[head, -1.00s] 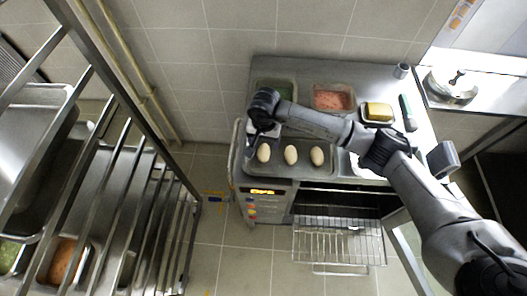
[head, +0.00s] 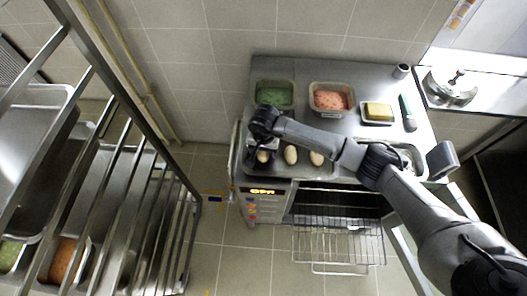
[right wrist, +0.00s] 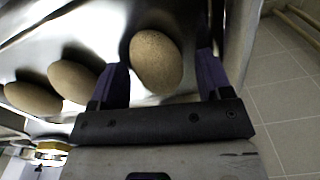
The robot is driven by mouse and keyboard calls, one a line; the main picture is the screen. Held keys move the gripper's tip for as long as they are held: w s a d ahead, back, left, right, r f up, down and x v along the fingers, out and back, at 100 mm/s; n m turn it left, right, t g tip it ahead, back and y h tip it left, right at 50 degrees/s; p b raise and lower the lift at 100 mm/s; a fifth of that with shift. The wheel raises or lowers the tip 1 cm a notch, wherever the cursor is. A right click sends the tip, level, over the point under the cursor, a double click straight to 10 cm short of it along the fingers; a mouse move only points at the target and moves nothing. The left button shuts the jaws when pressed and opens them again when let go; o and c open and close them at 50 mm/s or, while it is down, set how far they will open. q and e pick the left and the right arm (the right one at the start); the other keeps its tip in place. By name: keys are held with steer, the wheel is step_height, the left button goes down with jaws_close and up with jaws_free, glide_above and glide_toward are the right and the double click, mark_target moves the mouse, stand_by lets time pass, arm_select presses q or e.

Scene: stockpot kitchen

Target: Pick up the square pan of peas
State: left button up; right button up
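A square metal pan of green peas (head: 274,94) stands at the back left of the steel counter, behind my right arm. My right gripper (head: 262,155) is nearer the front, over the leftmost of three pale brown oval items in a metal tray (head: 330,167). In the right wrist view, the open fingers (right wrist: 160,80) are on either side of that oval item (right wrist: 156,62); a gap shows on the right side. The gripper is apart from the pan of peas. My left gripper is in neither view.
A square pan of pinkish food (head: 331,98) stands right of the peas. Further right are a yellow block in a dish (head: 377,112) and a green-handled item (head: 407,112). A rack (head: 130,120) at left holds more pans. An oven with a pulled-out wire rack (head: 338,242) is below.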

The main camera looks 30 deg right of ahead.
steer(key=c, duration=0.9)
steer(key=shift+r, duration=0.45)
steer(key=r, duration=0.3)
steer(key=shift+s+d+r, duration=0.25)
steer(key=shift+d+r, duration=0.05)
steer(key=shift+r, duration=0.05)
steer(key=s+d+r, duration=0.6)
steer(key=s, duration=0.3)
steer(key=shift+d+r, duration=0.15)
steer(key=shift+r, duration=0.1)
